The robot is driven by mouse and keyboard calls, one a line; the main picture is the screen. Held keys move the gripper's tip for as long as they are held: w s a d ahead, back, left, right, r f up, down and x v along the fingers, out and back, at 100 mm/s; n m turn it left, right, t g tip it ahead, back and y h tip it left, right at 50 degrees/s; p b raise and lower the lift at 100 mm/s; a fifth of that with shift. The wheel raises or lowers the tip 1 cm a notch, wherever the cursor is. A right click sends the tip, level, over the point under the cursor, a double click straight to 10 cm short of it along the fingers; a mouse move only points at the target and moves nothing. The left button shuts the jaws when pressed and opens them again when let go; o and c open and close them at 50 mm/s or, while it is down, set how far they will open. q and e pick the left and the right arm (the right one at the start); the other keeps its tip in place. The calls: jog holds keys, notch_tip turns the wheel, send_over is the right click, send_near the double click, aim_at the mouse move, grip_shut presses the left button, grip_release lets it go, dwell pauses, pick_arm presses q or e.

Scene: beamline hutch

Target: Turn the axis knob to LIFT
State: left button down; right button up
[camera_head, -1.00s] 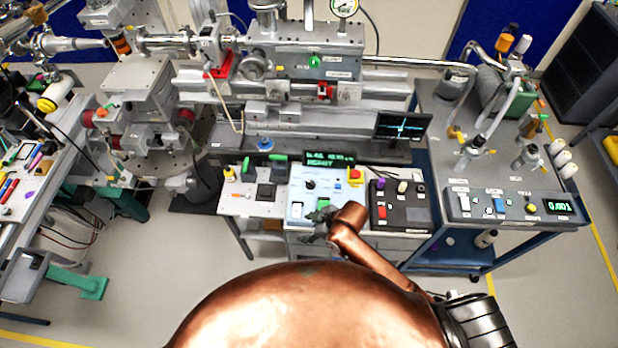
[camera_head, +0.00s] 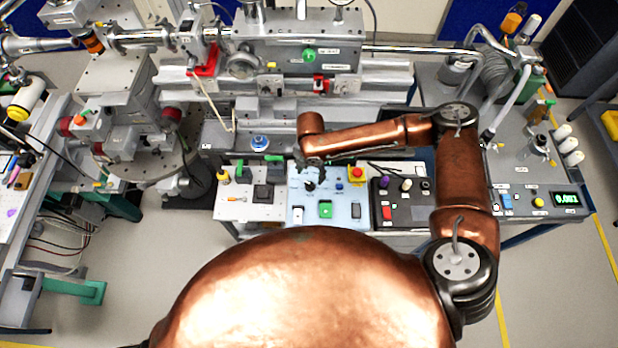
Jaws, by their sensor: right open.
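A light blue control panel (camera_head: 343,216) lies on the bench in the middle of the view. A small dark knob (camera_head: 310,186) shows on its upper left part, probably the axis knob; its label and pointer are too small to read. My right gripper (camera_head: 309,173) is open and hangs above the panel, right by the knob in the picture. Its dark fingers partly overlap the knob area, and I cannot tell whether they touch it. The arm covers the panel's display. My left gripper is not in view.
A red and yellow stop button (camera_head: 356,174), a blue button (camera_head: 339,184), a green button (camera_head: 326,209) and a white switch (camera_head: 298,214) surround the knob. A black control box (camera_head: 421,214) stands to the right. The metal beamline apparatus (camera_head: 290,60) rises behind.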

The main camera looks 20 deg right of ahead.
aim_at(310, 184)
notch_tip(310, 184, down, 6)
jog(key=shift+a+f, duration=0.1)
jog(key=shift+f, duration=0.55)
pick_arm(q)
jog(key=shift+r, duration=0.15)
pick_arm(e)
jog(key=shift+c, duration=0.7)
jog(key=c, duration=1)
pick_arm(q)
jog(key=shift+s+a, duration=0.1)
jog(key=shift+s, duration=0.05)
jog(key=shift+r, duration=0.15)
